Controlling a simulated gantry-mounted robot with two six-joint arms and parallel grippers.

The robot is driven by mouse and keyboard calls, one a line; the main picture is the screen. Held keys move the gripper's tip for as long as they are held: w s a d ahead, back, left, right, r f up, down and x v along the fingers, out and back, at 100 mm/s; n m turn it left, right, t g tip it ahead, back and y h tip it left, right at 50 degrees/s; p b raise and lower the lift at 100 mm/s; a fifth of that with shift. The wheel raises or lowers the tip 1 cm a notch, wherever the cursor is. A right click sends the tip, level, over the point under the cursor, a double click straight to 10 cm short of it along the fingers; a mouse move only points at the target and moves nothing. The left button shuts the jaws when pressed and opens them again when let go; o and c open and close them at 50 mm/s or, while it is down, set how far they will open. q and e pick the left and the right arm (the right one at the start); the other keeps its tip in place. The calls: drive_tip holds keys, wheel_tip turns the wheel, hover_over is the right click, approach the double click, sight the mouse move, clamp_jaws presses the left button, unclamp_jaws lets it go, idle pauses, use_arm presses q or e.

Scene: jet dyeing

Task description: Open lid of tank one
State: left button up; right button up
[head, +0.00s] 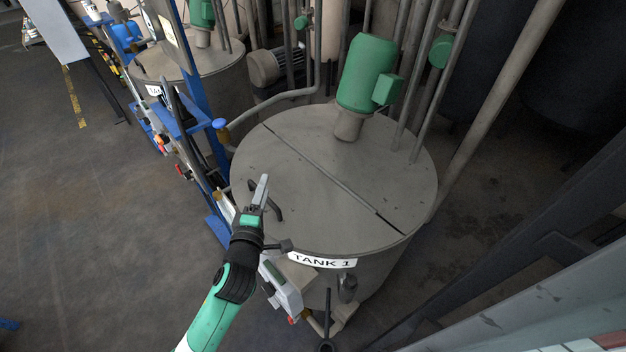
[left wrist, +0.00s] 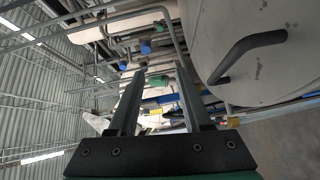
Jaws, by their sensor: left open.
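Tank one (head: 380,262) is a round grey tank labelled "TANK 1". Its flat top is split by a straight seam, and the front half is the lid (head: 310,205), lying flat and closed. A dark bent handle (head: 268,200) stands on the lid near its left edge. My left gripper (head: 262,190) is at the lid's left front, beside the handle in the picture and partly overlapping it. In the left wrist view the two fingers (left wrist: 160,98) are apart with nothing between them. The handle (left wrist: 246,54) and lid (left wrist: 262,84) show at the right, outside the fingers. My right gripper is not in view.
A green motor (head: 367,72) stands on the tank's rear half, with vertical pipes (head: 425,85) beside it. A blue frame (head: 197,75) and a second tank (head: 205,66) are at the left. A control box (head: 284,290) sits below the rim. The floor at left (head: 90,210) is clear.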

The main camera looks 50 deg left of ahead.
sight(284, 186)
use_arm(q)
drive_tip(key=shift+g, duration=0.4)
drive_tip(key=f, duration=0.2)
drive_tip(key=f+b, duration=0.1)
drive_tip(key=f, duration=0.1)
drive_tip(key=s+a+f, duration=0.1)
drive_tip(key=f, duration=0.1)
drive_tip(key=shift+b, duration=0.3)
drive_tip(key=s+f+b, duration=0.1)
drive_tip(key=s+f, duration=0.1)
drive_tip(key=f, duration=0.1)
drive_tip(key=shift+s+a+g, duration=0.1)
drive_tip(key=shift+s+g, duration=0.15)
drive_tip(key=shift+g, duration=0.15)
drive_tip(key=shift+w+a, duration=0.15)
drive_tip(key=shift+a, duration=0.05)
drive_tip(key=x, duration=1.1)
drive_tip(key=shift+w+r+b, duration=0.1)
drive_tip(key=shift+b, duration=0.25)
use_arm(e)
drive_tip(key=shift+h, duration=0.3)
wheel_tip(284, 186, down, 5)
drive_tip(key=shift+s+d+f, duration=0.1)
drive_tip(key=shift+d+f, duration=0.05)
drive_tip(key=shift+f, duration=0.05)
use_arm(q)
clamp_jaws()
